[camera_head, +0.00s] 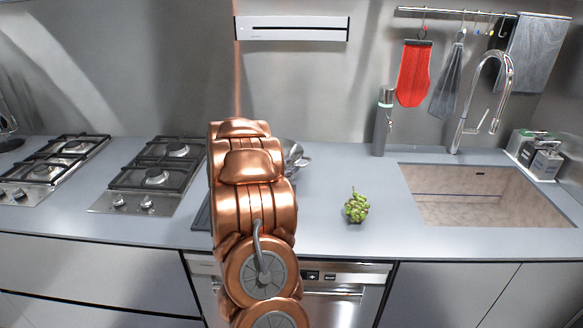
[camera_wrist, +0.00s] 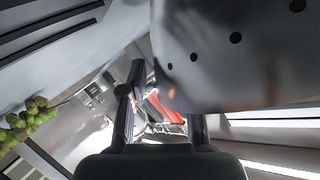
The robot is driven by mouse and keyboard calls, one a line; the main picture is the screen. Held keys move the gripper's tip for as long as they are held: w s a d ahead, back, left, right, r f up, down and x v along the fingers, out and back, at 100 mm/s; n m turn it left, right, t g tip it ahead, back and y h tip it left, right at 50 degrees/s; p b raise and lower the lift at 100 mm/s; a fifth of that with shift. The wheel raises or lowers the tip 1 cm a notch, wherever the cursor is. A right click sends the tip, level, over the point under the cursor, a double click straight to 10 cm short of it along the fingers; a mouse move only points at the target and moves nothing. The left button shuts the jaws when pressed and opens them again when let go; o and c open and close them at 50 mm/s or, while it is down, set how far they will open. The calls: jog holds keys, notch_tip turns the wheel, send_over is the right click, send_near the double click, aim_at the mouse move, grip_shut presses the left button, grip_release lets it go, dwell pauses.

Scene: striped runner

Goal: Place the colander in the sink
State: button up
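The colander (camera_head: 292,150) is a shiny metal bowl on the counter at the back. In the head view my copper arm hides most of it, and a handle shows at its right. In the wrist view its dark-holed wall (camera_wrist: 215,55) fills the upper right, very close. My gripper (camera_wrist: 166,94) has its fingers spread, with the left fingertip just beside the colander's edge. The colander covers the right fingertip, so contact cannot be told. The head view does not show the gripper. The sink (camera_head: 480,196) is a beige rectangular basin at the right, and it looks empty.
Green grapes (camera_head: 356,207) lie on the counter between colander and sink; they also show in the wrist view (camera_wrist: 24,120). A grey bottle (camera_head: 383,124) and the tall faucet (camera_head: 489,100) stand behind. Gas hobs (camera_head: 150,178) are at the left. Counter around the grapes is clear.

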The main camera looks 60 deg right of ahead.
jog(key=b+v, duration=0.2)
jog(key=v, duration=0.8)
